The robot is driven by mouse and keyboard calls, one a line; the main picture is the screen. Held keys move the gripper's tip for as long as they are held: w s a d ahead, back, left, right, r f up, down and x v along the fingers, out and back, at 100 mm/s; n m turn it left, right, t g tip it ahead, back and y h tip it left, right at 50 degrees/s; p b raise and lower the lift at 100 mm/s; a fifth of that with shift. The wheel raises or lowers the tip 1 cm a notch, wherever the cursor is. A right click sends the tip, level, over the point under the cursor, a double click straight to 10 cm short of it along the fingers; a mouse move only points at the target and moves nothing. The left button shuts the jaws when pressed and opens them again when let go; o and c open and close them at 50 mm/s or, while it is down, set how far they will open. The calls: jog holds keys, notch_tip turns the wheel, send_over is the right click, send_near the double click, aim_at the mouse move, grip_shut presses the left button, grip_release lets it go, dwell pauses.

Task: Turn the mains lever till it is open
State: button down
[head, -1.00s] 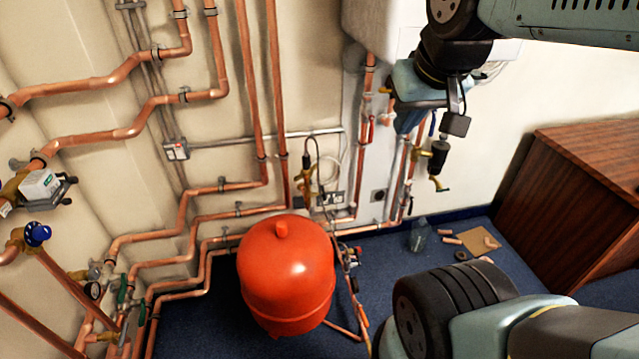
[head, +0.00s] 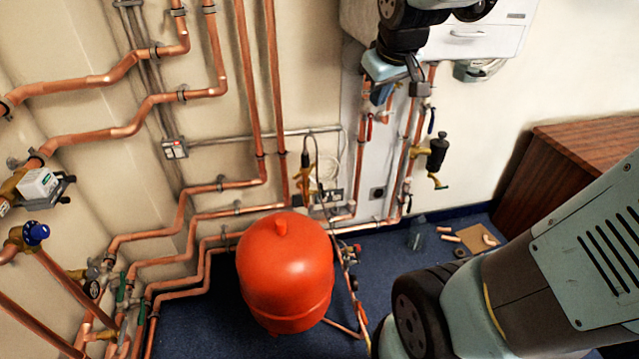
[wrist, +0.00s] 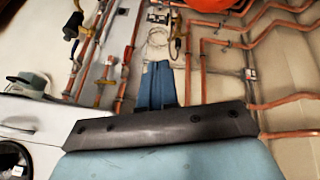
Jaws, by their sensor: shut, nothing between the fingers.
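Several small lever valves sit on the copper pipes under the white boiler; I cannot tell which one is the mains lever. My gripper (head: 381,96) is just below the boiler, in front of the pipes and above the red lever in the picture. In the wrist view the blue fingers of my gripper (wrist: 155,85) are together and empty. Contact with any pipe or lever cannot be made out.
The white boiler (head: 480,38) is above and behind my arm. A black fitting with a brass drain (head: 437,154) sticks out at the right. A red vessel (head: 286,270) stands on the floor below. A wooden cabinet (head: 580,150) is at the right.

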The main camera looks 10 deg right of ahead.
jog(key=w+f+n, duration=0.3)
jog(key=w+f, duration=0.4)
jog(key=w, duration=0.5)
jog(key=n, duration=1.2)
send_over(324, 195)
jog(key=s, duration=0.8)
notch_tip(324, 195, down, 40)
jog(key=f, duration=0.1)
jog(key=shift+y, duration=0.3)
jog(key=x, duration=1.2)
jog(key=shift+w+f, duration=0.1)
jog(key=shift+w, duration=0.3)
